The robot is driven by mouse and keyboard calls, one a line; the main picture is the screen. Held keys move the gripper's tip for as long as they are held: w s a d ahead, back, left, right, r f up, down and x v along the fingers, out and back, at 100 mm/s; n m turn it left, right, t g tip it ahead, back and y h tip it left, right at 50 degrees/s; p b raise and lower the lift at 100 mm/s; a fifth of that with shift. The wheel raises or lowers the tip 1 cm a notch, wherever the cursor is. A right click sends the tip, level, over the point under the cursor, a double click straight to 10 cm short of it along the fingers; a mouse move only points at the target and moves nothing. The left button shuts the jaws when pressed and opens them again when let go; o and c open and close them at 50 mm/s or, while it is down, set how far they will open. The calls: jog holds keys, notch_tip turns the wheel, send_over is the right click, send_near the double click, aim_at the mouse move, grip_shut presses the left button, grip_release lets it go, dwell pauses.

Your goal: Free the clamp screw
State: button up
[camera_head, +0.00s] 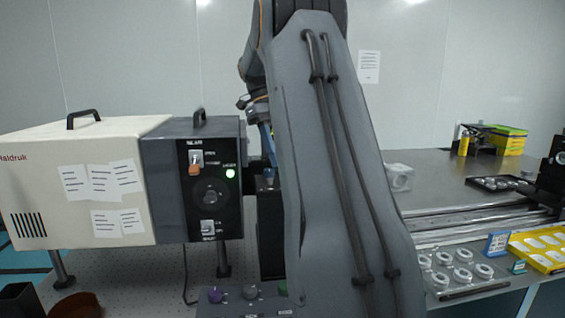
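My arm fills the middle of the view and covers much of the bench behind it. Part of my wrist shows at the arm's left edge. Below it is a slim blue part (267,140) pointing down beside the dark instrument front (211,170). I cannot tell whether the blue part belongs to my gripper or is a held tool. My fingertips cannot be made out. I cannot pick out the clamp screw; it may be hidden behind my arm or too small to see.
At right are ring-shaped parts (464,275), a yellow case (540,250), a rail and bare tabletop.

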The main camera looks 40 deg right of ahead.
jog(key=v, duration=0.5)
jog(key=shift+r+b, duration=0.3)
